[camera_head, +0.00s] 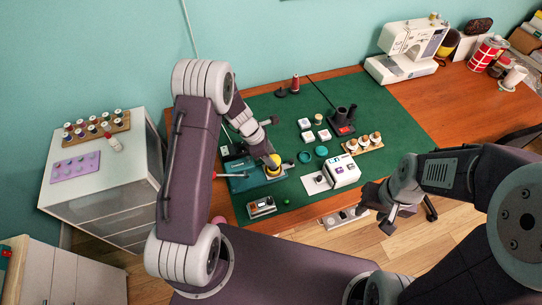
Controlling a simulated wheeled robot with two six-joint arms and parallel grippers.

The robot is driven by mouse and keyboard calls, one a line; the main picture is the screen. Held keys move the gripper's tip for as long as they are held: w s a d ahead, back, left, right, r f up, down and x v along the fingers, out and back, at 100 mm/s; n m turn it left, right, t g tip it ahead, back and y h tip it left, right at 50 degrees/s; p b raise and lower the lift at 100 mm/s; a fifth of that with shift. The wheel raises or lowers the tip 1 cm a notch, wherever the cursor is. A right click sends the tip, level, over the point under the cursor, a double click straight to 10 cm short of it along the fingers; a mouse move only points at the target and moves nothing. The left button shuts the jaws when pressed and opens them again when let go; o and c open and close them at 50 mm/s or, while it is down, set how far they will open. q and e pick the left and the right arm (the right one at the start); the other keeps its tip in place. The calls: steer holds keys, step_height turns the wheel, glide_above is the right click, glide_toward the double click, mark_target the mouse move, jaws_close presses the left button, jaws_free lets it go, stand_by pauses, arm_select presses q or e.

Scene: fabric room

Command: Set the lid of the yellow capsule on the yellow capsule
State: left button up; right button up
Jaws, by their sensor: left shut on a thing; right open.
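My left gripper (270,158) reaches down over the green mat, with its fingertips at a small yellow piece. The yellow capsule (274,170) shows at the right end of a dark teal block, right below the fingertips. The gripper is shut on the lid of the yellow capsule, mostly hidden by the fingers. I cannot tell whether lid and capsule touch. My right gripper (388,219) is open and empty, off the front edge of the table at the right.
The dark teal block (245,180) lies on the green mat (290,105). A white device (344,171), teal round pieces (321,151), a spool rack (363,145) and white boxes stand to the right. A small grey box (261,207) lies in front. A sewing machine (408,48) stands at the back.

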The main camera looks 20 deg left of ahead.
arm_select(q)
steer(key=o, duration=1.1)
steer(key=shift+c, duration=0.2)
steer(key=p+v, duration=0.9)
steer(key=v, duration=0.2)
